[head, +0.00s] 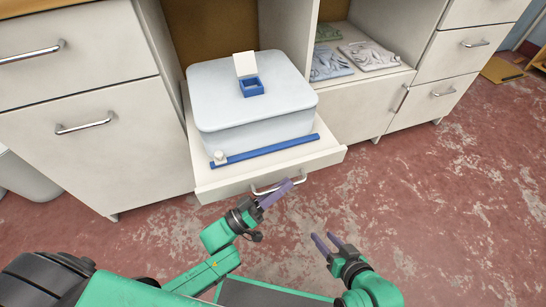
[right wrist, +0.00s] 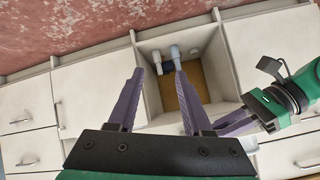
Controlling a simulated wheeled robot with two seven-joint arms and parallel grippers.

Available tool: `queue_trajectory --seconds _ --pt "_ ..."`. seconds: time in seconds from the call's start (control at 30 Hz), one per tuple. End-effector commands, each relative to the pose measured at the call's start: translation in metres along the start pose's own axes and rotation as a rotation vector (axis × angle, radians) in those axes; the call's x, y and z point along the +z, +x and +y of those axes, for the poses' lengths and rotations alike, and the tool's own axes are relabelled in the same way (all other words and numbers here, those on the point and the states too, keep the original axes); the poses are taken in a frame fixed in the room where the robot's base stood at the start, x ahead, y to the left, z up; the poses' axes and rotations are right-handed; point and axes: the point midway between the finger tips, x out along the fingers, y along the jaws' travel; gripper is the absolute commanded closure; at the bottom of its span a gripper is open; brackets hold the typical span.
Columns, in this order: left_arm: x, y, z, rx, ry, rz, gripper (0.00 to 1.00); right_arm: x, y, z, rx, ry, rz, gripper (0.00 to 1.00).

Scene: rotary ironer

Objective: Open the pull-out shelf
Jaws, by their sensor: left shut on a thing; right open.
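The pull-out shelf (head: 325,155) juts out from the cabinet, with a light grey-blue rotary ironer (head: 250,95) on it. The ironer carries a small blue box with a raised white flap, and a blue bar with a white knob runs along its front. The metal handle (head: 258,191) sits on the shelf's front face. My left gripper (head: 283,189) is shut on this handle and partly hides it. My right gripper (head: 327,238) is open and empty over the floor, below and right of the left one. Its fingers also show apart in the right wrist view (right wrist: 158,72).
Closed drawers with metal handles flank the shelf on the left (head: 85,105) and right (head: 440,70). Patterned folded cloths (head: 365,55) lie in the open compartment to the right. A pale bin (head: 22,180) stands at far left. The red floor (head: 440,200) at right is clear.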

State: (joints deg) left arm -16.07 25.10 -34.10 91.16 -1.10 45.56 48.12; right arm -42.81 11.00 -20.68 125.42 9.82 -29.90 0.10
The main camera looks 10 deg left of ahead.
Motion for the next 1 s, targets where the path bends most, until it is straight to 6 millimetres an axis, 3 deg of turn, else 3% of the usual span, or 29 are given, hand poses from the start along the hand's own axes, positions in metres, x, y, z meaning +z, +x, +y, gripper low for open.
queue_trajectory --seconds 0.1,0.4,0.6,1.0 --pt "0.013 -0.006 0.029 -0.004 -0.003 -0.002 1.0 -0.011 -0.022 0.015 0.056 -0.02 -0.153 0.5" --pt "0.045 -0.019 0.076 -0.002 -0.001 -0.001 1.0 -0.011 -0.068 0.042 0.158 -0.023 -0.411 0.5" --pt "0.055 -0.023 0.089 -0.002 0.001 0.0 1.0 -0.01 -0.083 0.049 0.185 -0.016 -0.48 0.5" --pt "0.057 -0.024 0.09 -0.001 0.002 0.0 1.0 -0.009 -0.085 0.05 0.19 -0.015 -0.492 0.5"
